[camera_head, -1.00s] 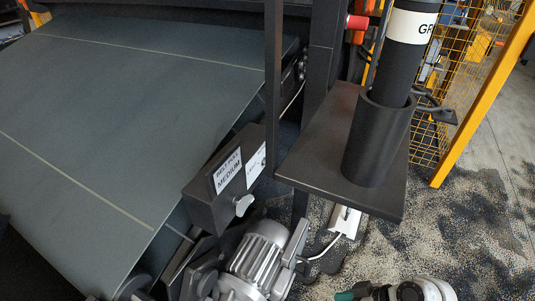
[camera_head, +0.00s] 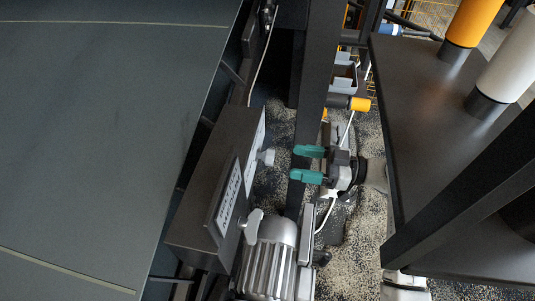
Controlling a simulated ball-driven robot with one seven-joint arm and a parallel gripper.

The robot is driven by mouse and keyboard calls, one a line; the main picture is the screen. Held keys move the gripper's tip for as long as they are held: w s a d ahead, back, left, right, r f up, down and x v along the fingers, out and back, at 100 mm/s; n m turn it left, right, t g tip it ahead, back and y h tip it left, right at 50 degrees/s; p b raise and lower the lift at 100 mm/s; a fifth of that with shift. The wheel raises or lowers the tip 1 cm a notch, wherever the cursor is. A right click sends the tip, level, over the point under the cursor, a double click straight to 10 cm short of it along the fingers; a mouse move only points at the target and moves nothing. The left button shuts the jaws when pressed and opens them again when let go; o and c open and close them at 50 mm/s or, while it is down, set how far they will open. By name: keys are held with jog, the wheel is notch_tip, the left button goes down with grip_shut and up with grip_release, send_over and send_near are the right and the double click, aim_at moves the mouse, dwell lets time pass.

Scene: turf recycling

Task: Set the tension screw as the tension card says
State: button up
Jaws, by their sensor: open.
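The dark box (camera_head: 195,215) stands beside the belt. Its white card (camera_head: 230,192) is seen at a slant and is hard to read now; about a second ago it read "BELT PULL MEDIUM". A grey wing-shaped knob (camera_head: 251,225) sits at the box's near end, and a second grey knob (camera_head: 266,157) sticks out from a white plate (camera_head: 256,145) on its right side. I cannot tell which is the tension screw. My gripper (camera_head: 297,164) is open and empty, its teal fingers pointing left at the second knob with a small gap between.
The grey motor (camera_head: 270,262) sits just below the box. A dark upright post (camera_head: 312,110) stands behind my gripper. A dark shelf (camera_head: 425,120) with orange (camera_head: 475,25) and white (camera_head: 510,65) cylinders fills the right. The wide belt (camera_head: 90,130) covers the left.

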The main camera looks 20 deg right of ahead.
aim_at(270, 159)
jog(key=b+x, duration=0.1)
jog(key=x, duration=0.7)
jog(key=shift+a, duration=0.1)
jog(key=shift+c, duration=0.3)
jog(key=c, duration=1)
jog(key=shift+o, duration=0.2)
jog(key=shift+m+p, duration=0.55)
jog(key=shift+m, duration=0.15)
jog(key=m+p, duration=0.4)
jog(key=m, duration=0.1)
jog(key=shift+s+r, duration=0.1)
jog(key=shift+r, duration=0.05)
jog(key=m+p, duration=0.3)
jog(key=shift+m, duration=0.4)
jog(key=shift+m+p, duration=0.45)
jog(key=shift+m, duration=0.35)
jog(key=shift+f, duration=0.2)
